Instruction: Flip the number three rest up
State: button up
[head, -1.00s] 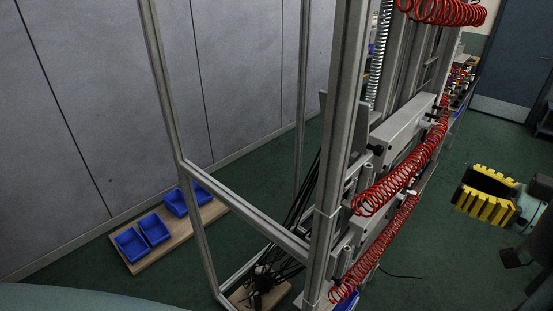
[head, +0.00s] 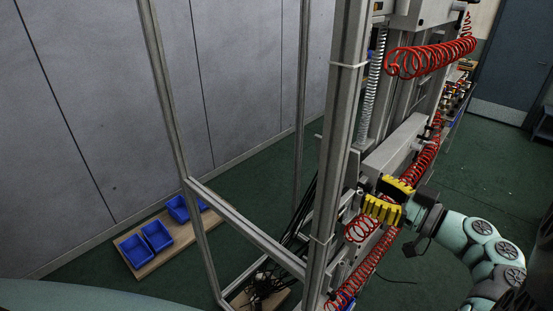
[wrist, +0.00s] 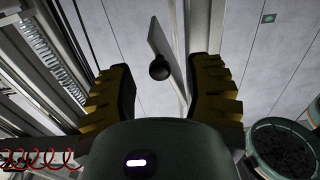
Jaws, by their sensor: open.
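My gripper (head: 372,192) is open at the right side of the metal frame, beside the carriages. In the wrist view its two yellow fingers (wrist: 165,72) stand apart. A round black knob (wrist: 159,69) on a flat grey plate (wrist: 163,38) shows between them in the picture. The knob looks ungripped; its depth relative to the fingertips is unclear. The plate and knob look like a rest, but no number is legible, so I cannot tell whether it is number three. In the head view, my gripper hides much of this spot.
The metal frame post (head: 340,130) stands close left of my gripper. Red coiled hoses (head: 430,58) hang along the carriages, and more coils (head: 360,228) lie just below my gripper. Blue bins (head: 158,236) sit on a board at left. Green floor (head: 480,165) is free at right.

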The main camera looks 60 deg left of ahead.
jog(key=shift+p+x, duration=0.4)
jog(key=shift+x, duration=0.55)
jog(key=shift+s+a, duration=0.1)
jog(key=shift+a, duration=0.15)
jog(key=shift+o, duration=0.4)
grip_shut()
